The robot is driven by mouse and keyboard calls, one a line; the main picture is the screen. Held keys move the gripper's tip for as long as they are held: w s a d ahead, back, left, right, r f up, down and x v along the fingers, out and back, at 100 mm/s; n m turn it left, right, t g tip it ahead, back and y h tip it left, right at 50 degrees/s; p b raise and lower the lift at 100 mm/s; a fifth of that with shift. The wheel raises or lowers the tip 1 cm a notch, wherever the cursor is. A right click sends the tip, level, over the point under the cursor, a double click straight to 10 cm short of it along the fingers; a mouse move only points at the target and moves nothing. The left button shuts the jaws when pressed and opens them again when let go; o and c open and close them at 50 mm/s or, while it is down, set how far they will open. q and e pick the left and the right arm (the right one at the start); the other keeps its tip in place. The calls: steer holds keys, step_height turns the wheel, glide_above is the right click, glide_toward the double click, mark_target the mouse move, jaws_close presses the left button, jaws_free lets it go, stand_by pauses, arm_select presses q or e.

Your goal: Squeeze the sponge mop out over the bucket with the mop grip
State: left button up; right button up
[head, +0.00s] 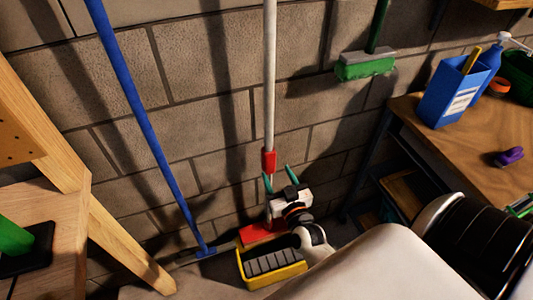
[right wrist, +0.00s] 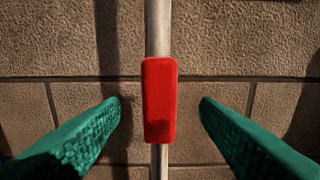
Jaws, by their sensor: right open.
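The mop has a pale pole (head: 270,70) standing upright against the block wall, with a red mop grip (head: 269,161) low on it. In the right wrist view the red grip (right wrist: 160,100) is upright and centred between the fingers. My right gripper (head: 278,178) is open, with its green fingers either side of the pole line and apart from the grip. A yellow bucket (head: 284,282) with a dark ribbed insert stands on the floor below. A flat red part (head: 258,233) shows behind it; my arm partly hides the mop's lower end. My left gripper is out of view.
A blue-handled tool (head: 148,125) leans on the wall to the left. A green brush (head: 365,66) hangs at upper right. A wooden table (head: 440,145) at right holds a blue box (head: 452,92) and bottle. A wooden bench (head: 70,205) stands at left.

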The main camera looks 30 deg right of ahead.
mark_target(270, 161)
steer(key=x, duration=0.9)
steer(key=shift+w, duration=0.2)
steer(key=shift+c, duration=0.6)
